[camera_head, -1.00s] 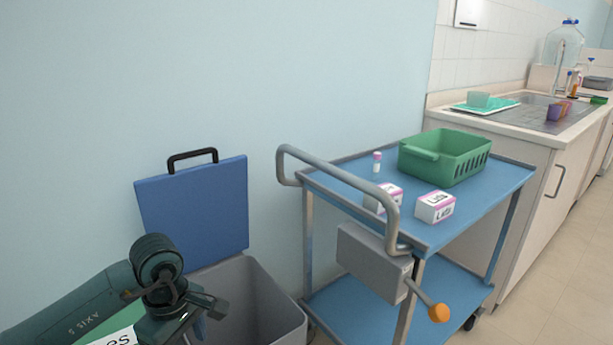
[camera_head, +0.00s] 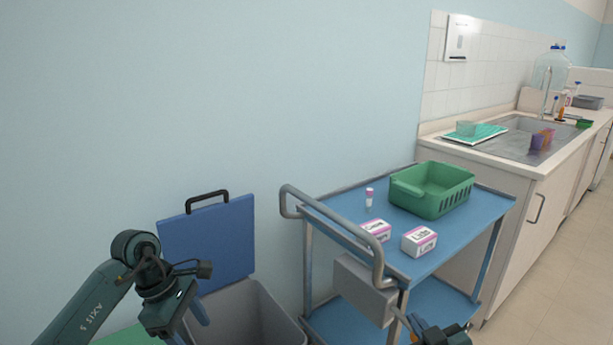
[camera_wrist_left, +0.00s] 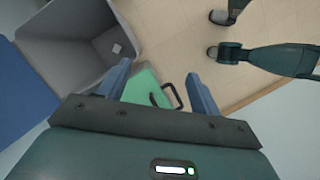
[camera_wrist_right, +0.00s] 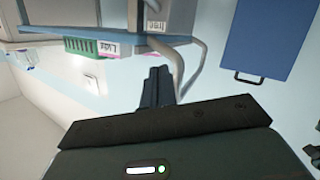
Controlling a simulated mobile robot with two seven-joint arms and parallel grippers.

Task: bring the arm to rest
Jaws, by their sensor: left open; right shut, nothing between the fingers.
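My left arm comes in from the left in the head view, its elbow bent and its gripper (camera_head: 192,316) pointing down in front of the grey bin. In the left wrist view its two blue fingers (camera_wrist_left: 160,88) stand wide apart with nothing gripped. My right gripper (camera_head: 414,325) shows at the bottom edge of the head view, in front of the cart's lower part. In the right wrist view its fingers (camera_wrist_right: 157,86) are together and empty. Most of the right arm is out of the head view.
A blue cart (camera_head: 462,236) carries a green basket (camera_head: 430,205), two labelled boxes and a small vial. Its grey handle (camera_head: 345,238) juts toward me. The grey bin (camera_head: 262,312) with a raised blue lid (camera_head: 225,245) stands left of it. A sink counter (camera_head: 505,165) lies behind right.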

